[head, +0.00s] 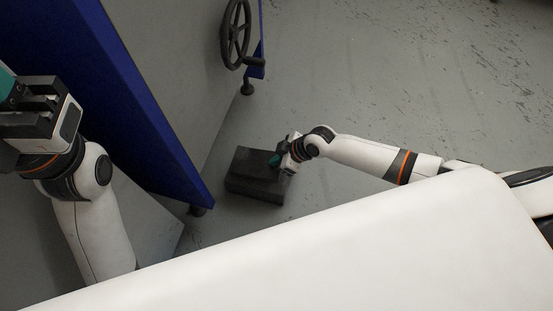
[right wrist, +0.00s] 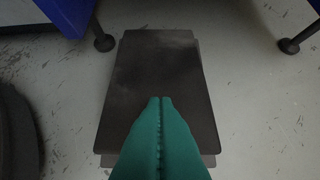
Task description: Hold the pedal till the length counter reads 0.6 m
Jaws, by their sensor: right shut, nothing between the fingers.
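The pedal is a dark flat block (head: 258,176) on the floor beside the blue and grey machine. It fills the middle of the right wrist view as a dark plate (right wrist: 158,75). My right gripper (head: 276,160) is over the pedal's right part, its teal fingers (right wrist: 160,100) shut together with nothing between them. I cannot tell whether the fingertips touch the plate. My left gripper (head: 8,90) is at the left edge, partly cut off, and its fingertips are barely in view. The length counter does not show in either view.
The machine's blue edge (head: 150,105) and grey side panel (head: 185,60) stand left of the pedal. A handwheel (head: 236,35) is on the panel above. Machine feet (right wrist: 104,42) stand near the pedal. The grey floor (head: 400,80) to the right is clear.

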